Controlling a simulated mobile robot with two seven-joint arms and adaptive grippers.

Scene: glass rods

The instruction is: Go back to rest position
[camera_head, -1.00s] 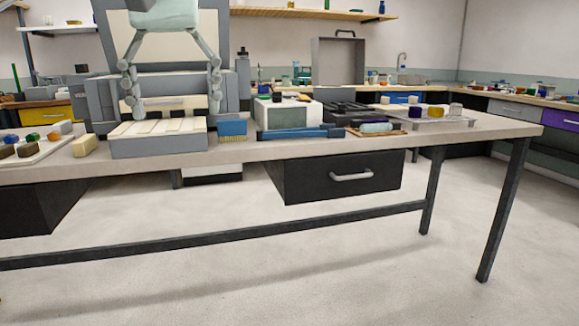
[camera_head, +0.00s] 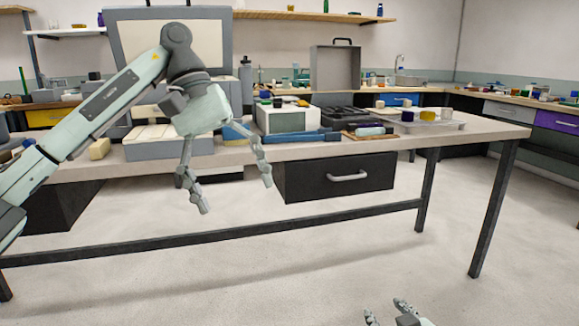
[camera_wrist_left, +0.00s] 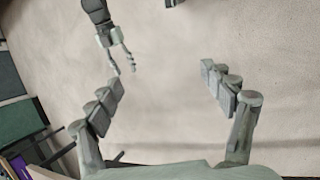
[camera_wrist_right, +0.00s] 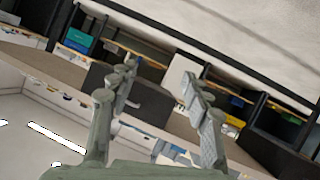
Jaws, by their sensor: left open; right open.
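My left gripper (camera_head: 234,192) is open and empty in the head view. It hangs in front of the bench's front edge with its fingers pointing down. In the left wrist view its spread fingers (camera_wrist_left: 163,82) have only pale floor between them. My right gripper (camera_head: 387,314) shows only its fingertips at the bottom edge of the head view, low over the floor. In the right wrist view its fingers (camera_wrist_right: 159,75) are apart with nothing held between them. The left wrist view also shows my right gripper (camera_wrist_left: 122,58) at the upper left.
The bench (camera_head: 440,138) carries a grey device with a pale slatted top (camera_head: 165,133), a white box (camera_head: 288,118), blue bars (camera_head: 298,136) and a tray of small jars (camera_head: 450,126). A black drawer (camera_head: 335,181) hangs under it. The floor (camera_head: 330,265) in front is clear.

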